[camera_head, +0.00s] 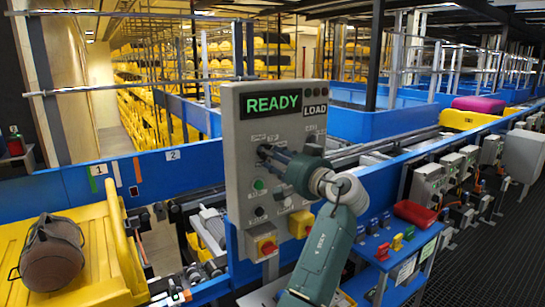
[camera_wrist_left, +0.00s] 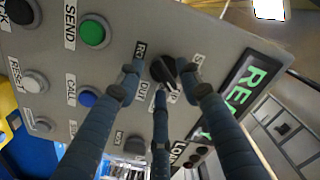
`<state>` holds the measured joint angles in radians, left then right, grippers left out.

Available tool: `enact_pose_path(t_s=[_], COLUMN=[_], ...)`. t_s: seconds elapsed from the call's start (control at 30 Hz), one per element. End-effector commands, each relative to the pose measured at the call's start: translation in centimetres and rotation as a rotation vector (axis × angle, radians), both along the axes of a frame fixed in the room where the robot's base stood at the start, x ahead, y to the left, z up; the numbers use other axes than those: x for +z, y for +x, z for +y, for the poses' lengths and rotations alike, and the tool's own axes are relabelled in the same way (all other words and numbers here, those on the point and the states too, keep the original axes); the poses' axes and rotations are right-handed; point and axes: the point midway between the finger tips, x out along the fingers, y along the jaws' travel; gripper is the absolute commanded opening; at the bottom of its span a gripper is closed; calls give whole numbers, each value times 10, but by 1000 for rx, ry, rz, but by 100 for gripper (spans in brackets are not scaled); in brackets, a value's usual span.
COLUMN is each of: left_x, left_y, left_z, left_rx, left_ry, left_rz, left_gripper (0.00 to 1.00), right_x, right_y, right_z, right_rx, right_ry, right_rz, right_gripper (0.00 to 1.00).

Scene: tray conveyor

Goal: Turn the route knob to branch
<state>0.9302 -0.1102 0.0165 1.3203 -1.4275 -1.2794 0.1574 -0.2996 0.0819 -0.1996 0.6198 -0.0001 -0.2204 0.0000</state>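The grey control panel (camera_head: 240,185) stands upright at the centre of the head view, with a green READY display. The route knob (camera_wrist_left: 163,68) is a black knob beside partly covered labels in the left wrist view. The left gripper (camera_head: 265,152) is at the panel's face. In the wrist view the left gripper (camera_wrist_left: 166,75) has its three dark fingers spread around the knob, with a gap visible at the left finger. Contact at the other fingertips cannot be told. The fingers hide part of the labels. The right gripper is not in view.
Green SEND (camera_wrist_left: 93,33) and blue CALL (camera_wrist_left: 87,97) buttons sit near the fingers. A yellow tray (camera_head: 95,255) with a brown bag (camera_head: 52,255) is at left. A red bin (camera_head: 414,213) stands right of my arm. Blue-sided conveyors run behind the panel.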

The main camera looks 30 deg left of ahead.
Motion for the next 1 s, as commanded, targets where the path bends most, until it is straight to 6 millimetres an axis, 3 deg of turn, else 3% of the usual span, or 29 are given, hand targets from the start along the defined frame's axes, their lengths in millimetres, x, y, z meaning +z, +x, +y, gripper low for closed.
enact_pose_path(t_s=[0.03,0.17,0.57,1.0], left_x=[0,0,1,2], left_y=[0,0,0,-2], left_z=[0,0,0,1], left_rx=[0,0,0,1], left_ry=[0,0,22,145], left_rz=[0,0,53,347], left_gripper=[24,0,0,0], right_x=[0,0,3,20], right_y=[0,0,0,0], right_z=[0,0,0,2], right_rx=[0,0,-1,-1], right_ry=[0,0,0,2], right_rz=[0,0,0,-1], right_gripper=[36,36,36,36])
